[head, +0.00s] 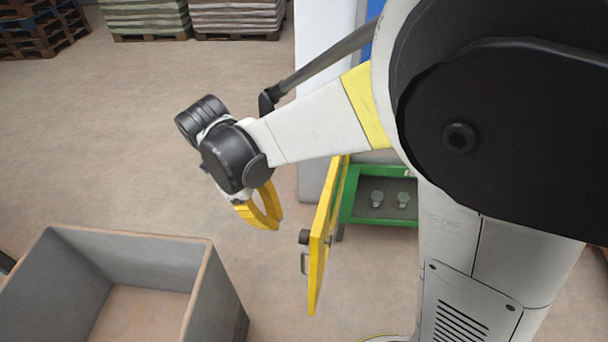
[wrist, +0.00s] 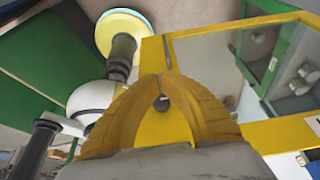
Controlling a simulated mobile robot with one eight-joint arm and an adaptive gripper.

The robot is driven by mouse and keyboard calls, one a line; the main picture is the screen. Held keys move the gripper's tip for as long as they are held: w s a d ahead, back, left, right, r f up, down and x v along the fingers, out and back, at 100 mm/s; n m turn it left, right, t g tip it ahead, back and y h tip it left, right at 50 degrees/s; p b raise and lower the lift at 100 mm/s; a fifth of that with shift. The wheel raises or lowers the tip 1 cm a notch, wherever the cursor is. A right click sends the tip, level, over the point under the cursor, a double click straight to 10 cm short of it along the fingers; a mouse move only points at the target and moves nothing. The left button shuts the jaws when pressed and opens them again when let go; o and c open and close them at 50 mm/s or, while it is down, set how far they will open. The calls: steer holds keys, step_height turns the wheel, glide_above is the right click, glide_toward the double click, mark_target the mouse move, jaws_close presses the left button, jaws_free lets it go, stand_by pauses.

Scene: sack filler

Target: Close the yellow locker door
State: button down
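The yellow locker door (head: 322,245) stands open in the head view, seen nearly edge-on, swung out from the green locker (head: 352,208). A dark knob (head: 304,237) and a small grey handle (head: 305,264) are on its left face. My gripper (head: 276,226) is left of the door, with a strip of floor showing between them. In the wrist view, the yellow fingers of my gripper (wrist: 158,80) meet at the tips, with nothing visible held.
A grey open-topped bin (head: 215,290) stands on the floor at lower left. Two round-topped fittings (head: 377,198) sit inside the green locker. Pallets with stacked sacks (head: 145,15) are at the back.

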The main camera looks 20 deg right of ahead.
steer(key=s+d+f+b, duration=0.3)
steer(key=d+f, duration=0.3)
steer(key=f, duration=0.3)
steer(key=shift+s+b, duration=0.3)
steer(key=shift+b, duration=0.35)
steer(key=shift+d, duration=0.1)
